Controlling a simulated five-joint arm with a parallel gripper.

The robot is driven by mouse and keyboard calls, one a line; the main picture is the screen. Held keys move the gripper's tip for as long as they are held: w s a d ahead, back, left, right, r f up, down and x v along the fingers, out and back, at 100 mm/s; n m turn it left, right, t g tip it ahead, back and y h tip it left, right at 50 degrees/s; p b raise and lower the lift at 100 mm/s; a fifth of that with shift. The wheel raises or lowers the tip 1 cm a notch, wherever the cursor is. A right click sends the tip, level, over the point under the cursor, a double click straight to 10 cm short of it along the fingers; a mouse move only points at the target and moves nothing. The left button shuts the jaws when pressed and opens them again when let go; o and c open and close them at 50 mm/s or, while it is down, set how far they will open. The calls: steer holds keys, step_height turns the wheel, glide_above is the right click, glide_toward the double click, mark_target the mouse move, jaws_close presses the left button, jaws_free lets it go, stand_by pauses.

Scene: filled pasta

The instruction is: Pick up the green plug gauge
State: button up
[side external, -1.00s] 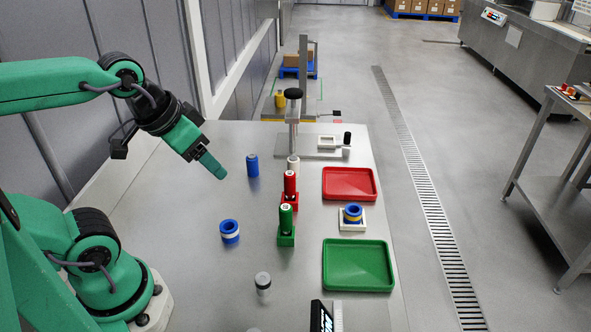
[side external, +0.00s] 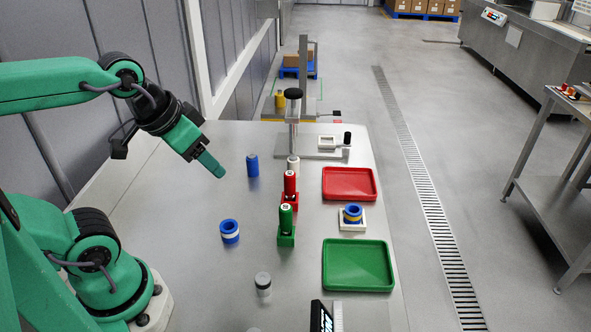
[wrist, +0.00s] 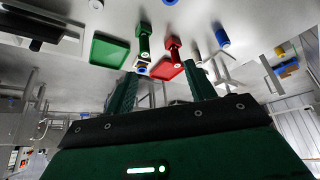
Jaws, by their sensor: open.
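The green plug gauge (side external: 286,219) stands upright in a green holder block (side external: 286,240) near the middle of the steel table. It also shows in the wrist view (wrist: 144,44), to the left of the red plug gauge (wrist: 171,45). My gripper (side external: 216,171) is in the air over the left part of the table, up and to the left of the green gauge and well apart from it. In the wrist view its two fingers (wrist: 160,85) are spread with nothing held between them.
The red gauge stands just behind the green one. A blue cylinder (side external: 253,166) and blue-and-white rings (side external: 230,231) stand to the left. A grey cylinder (side external: 263,284) is in front. The red tray (side external: 371,198) and green tray (side external: 327,265) lie right. A stand (side external: 293,130) rises at the back.

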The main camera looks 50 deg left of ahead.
steer(key=shift+w, duration=0.15)
steer(key=n+g, duration=0.4)
steer(key=g, duration=0.1)
glide_above(286, 207)
step_height(286, 207, down, 11)
steer(key=shift+a+f, duration=0.1)
steer(key=shift+f, duration=0.05)
steer(key=shift+w+f+g, duration=0.1)
steer(key=shift+f+g, duration=0.2)
steer(key=shift+f, duration=4)
jaws_close()
